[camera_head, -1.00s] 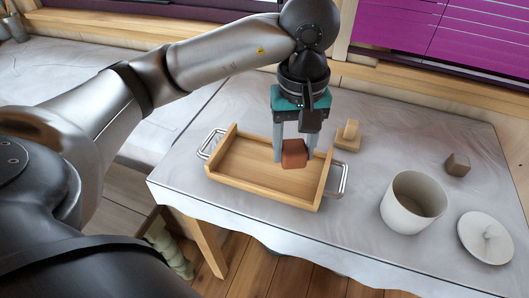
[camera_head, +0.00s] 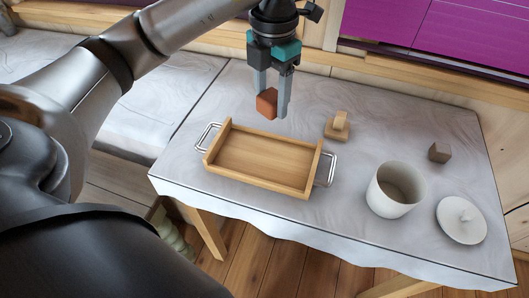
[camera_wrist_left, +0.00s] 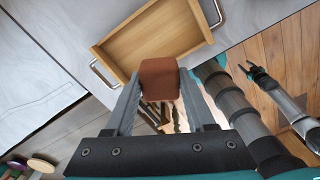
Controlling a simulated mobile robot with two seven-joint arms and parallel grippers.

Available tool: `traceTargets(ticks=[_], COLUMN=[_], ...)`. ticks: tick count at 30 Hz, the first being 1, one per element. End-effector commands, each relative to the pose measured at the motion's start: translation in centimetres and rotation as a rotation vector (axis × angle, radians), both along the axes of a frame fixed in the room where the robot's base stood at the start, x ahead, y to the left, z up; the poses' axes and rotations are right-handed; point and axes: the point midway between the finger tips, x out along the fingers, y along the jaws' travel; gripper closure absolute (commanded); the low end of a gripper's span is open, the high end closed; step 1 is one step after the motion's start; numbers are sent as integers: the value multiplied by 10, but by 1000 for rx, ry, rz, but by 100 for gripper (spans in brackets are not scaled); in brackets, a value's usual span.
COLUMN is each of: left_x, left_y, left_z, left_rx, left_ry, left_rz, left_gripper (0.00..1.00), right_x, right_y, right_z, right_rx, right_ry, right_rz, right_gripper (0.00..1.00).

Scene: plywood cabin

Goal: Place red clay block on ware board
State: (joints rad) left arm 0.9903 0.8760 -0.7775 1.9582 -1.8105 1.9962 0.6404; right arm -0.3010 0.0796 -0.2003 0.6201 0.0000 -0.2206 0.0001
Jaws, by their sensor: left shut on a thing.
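The red clay block (camera_head: 267,104) is held between the fingertips of my left gripper (camera_head: 272,103), which is shut on it. In the head view it hangs above the table, appearing beyond the back edge of the wooden tray-like ware board (camera_head: 218,174). The block also shows in the left wrist view (camera_wrist_left: 158,80), in front of the board's near wall (camera_wrist_left: 114,66). The board has low walls and a metal handle at each end, and its inside is empty. My right gripper (camera_wrist_left: 250,71) shows small at the right of the left wrist view, its fingers apart.
A small wooden piece with an upright part (camera_head: 337,128) stands right of the board. Further right are a pale open pot (camera_head: 394,190), its lid (camera_head: 461,221) and a small brown block (camera_head: 439,152).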

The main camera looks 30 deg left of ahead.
Motion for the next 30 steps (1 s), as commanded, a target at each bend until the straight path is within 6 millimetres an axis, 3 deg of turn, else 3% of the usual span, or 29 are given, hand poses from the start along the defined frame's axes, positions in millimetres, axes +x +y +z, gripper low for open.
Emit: traceTargets(ticks=[9, 17, 23, 30], left_x=[7, 9, 8, 8], left_y=[16, 21, 20, 21], left_z=[21, 24, -7, -70], left_rx=[-3, -5, -4, -2], left_ry=[-2, 0, 7, 6], left_rz=[631, 858, 874, 873], left_gripper=[100, 100, 100, 100], right_x=[0, 0, 0, 0], right_y=[0, 0, 0, 0], right_z=[16, 19, 8, 6], right_rx=[0, 0, 0, 0], right_ry=[0, 0, -1, -1], right_rz=[0, 0, 0, -1], right_gripper=[50, 50, 50, 50])
